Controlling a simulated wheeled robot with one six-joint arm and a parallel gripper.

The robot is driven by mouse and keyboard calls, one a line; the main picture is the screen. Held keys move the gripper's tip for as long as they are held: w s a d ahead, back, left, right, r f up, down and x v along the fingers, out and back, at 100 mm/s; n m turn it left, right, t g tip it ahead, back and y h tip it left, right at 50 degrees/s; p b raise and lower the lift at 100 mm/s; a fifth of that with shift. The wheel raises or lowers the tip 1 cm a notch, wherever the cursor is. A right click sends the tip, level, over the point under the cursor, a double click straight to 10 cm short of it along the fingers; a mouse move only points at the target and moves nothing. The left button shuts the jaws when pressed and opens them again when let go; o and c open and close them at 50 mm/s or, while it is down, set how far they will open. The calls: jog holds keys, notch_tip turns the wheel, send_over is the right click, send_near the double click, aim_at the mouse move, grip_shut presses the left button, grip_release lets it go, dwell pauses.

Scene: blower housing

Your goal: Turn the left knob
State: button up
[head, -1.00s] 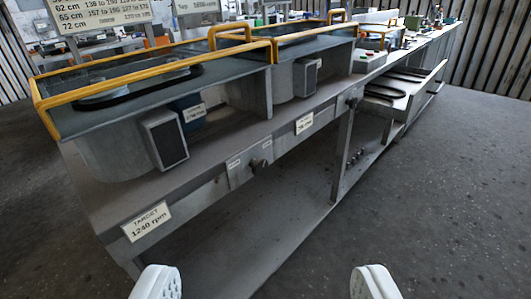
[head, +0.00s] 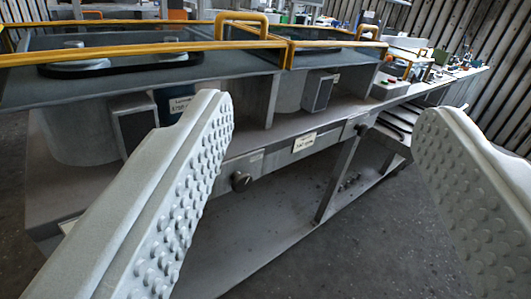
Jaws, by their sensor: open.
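The left knob (head: 241,181) is a small dark round knob on the front rail of the bench, below the left blower housing. A second knob (head: 361,130) sits farther right on the same rail. My gripper (head: 322,115) is open, with two white studded fingers spread wide at the left and right of the view. Both knobs show in the gap between the fingers, with the left knob near the left finger in the picture. Nothing is held. The left finger hides part of the rail and the bench's left end.
The grey bench (head: 205,208) runs away to the right. Yellow-railed housings (head: 110,70) stand on it, with dark boxes (head: 319,91) projecting from their fronts. A label (head: 304,143) is on the rail. An open lower shelf lies beneath, and the floor in front is clear.

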jog(key=w+d+f+n+y, duration=0.25)
jog(key=w+f, duration=0.25)
jog(key=w, duration=0.3)
jog(key=n+g+y, duration=0.3)
jog(key=g+y, duration=0.3)
jog(key=y, duration=0.5)
send_near(244, 185)
jog(key=shift+m, duration=0.25)
jog(key=x, duration=0.9)
jog(key=shift+w+a, duration=0.15)
jog(key=shift+w, duration=0.1)
jog(key=c, duration=1)
jog(key=shift+o, duration=0.2)
jog(key=shift+n, duration=2.7)
